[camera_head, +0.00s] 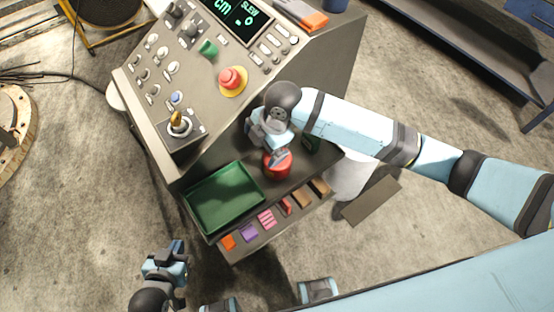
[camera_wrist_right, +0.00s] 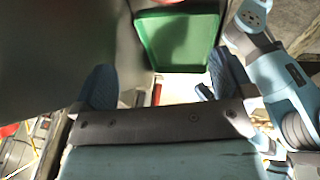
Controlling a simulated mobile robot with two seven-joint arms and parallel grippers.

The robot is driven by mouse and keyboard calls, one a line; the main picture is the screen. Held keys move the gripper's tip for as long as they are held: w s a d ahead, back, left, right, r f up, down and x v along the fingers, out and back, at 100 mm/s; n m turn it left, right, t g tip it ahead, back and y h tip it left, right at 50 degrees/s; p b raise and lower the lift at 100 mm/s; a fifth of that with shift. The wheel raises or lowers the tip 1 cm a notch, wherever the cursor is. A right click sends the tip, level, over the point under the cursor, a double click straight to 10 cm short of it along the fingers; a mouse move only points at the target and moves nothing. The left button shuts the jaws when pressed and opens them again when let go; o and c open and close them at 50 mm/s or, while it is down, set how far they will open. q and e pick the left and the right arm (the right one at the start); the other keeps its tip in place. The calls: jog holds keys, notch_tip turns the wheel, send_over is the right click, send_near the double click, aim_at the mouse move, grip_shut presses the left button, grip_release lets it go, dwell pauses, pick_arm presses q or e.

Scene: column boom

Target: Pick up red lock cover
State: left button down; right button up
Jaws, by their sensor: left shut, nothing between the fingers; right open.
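The red lock cover (camera_head: 276,170) is a small round red piece on the dark ledge of the console, right of the green tray. My right gripper (camera_head: 278,157) is directly above it, pointing down, and partly hides it. In the right wrist view, my right gripper (camera_wrist_right: 162,78) has its two blue fingers spread wide. My left gripper (camera_head: 178,252) is shut and empty, low at the left, away from the ledge.
The green tray (camera_head: 198,222) lies on the ledge; it also shows in the right wrist view (camera_wrist_right: 148,42). The console panel (camera_head: 140,105) rises behind, with a red emergency button (camera_head: 231,78) and a joystick (camera_head: 178,122). Several coloured blocks line the ledge front, including a purple block (camera_head: 249,233).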

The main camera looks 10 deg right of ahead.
jog(key=w+d+r+n+g+h, duration=0.1)
jog(key=w+d+r+n+h, duration=0.15)
jog(key=d, duration=0.25)
jog(key=shift+h, duration=0.25)
notch_tip(320, 180, down, 7)
jog(key=shift+s+a+r, duration=0.1)
jog(key=shift+s, duration=0.05)
jog(key=shift+a+f, duration=0.2)
jog(key=shift+f, duration=3)
jog(key=c, duration=0.7)
